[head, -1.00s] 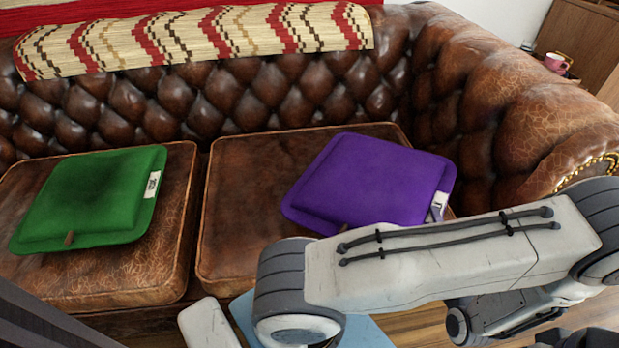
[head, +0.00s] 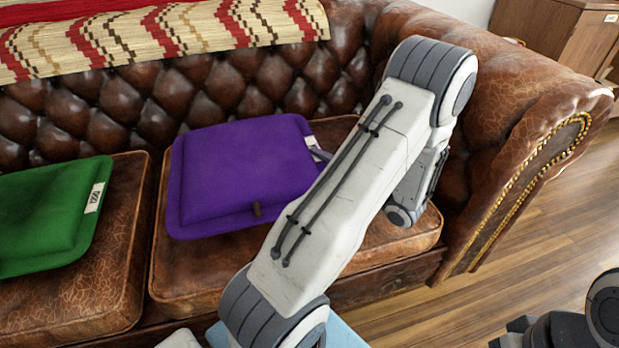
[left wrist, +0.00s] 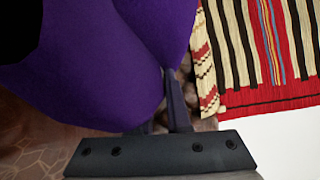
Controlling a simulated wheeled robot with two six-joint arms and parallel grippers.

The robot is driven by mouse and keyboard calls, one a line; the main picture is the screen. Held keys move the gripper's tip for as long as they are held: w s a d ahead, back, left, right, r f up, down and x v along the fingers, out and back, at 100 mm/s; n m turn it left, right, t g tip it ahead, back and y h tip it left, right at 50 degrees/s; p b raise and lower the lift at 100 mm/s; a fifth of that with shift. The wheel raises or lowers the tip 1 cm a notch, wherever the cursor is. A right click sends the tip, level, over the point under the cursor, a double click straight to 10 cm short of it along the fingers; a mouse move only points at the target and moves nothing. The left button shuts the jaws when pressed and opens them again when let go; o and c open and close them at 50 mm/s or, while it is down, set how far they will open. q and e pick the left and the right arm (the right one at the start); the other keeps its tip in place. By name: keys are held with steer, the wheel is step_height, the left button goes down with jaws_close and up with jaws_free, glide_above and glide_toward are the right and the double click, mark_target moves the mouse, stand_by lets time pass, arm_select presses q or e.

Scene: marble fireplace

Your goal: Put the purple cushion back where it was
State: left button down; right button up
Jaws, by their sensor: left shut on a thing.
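The purple cushion (head: 240,175) is over the right seat of the brown leather sofa (head: 185,285), towards that seat's left side. Whether it rests flat on the seat or hovers just above it I cannot tell. My left gripper (head: 318,153) is shut on its right edge near the white tag, partly hidden behind my arm. In the left wrist view the purple cushion (left wrist: 95,60) fills the left, with its edge between the fingers of my left gripper (left wrist: 172,95).
A green cushion (head: 45,215) lies on the left seat. A striped woven throw (head: 150,35) hangs over the backrest; it also shows in the left wrist view (left wrist: 270,50). The sofa's right armrest (head: 540,150) stands beside my arm.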

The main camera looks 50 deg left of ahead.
arm_select(q)
steer(key=shift+a+f+b, duration=0.15)
steer(key=shift+a+f, duration=0.2)
steer(key=shift+a, duration=0.25)
steer(key=shift+a+f+b, duration=0.15)
steer(key=shift+a+f, duration=0.2)
steer(key=shift+a, duration=0.2)
step_height(320, 180, down, 4)
steer(key=shift+f+b, duration=0.1)
steer(key=shift+b, duration=1.15)
steer(key=shift+r, duration=0.2)
steer(key=shift+f, duration=0.15)
steer(key=c, duration=0.9)
jaws_free()
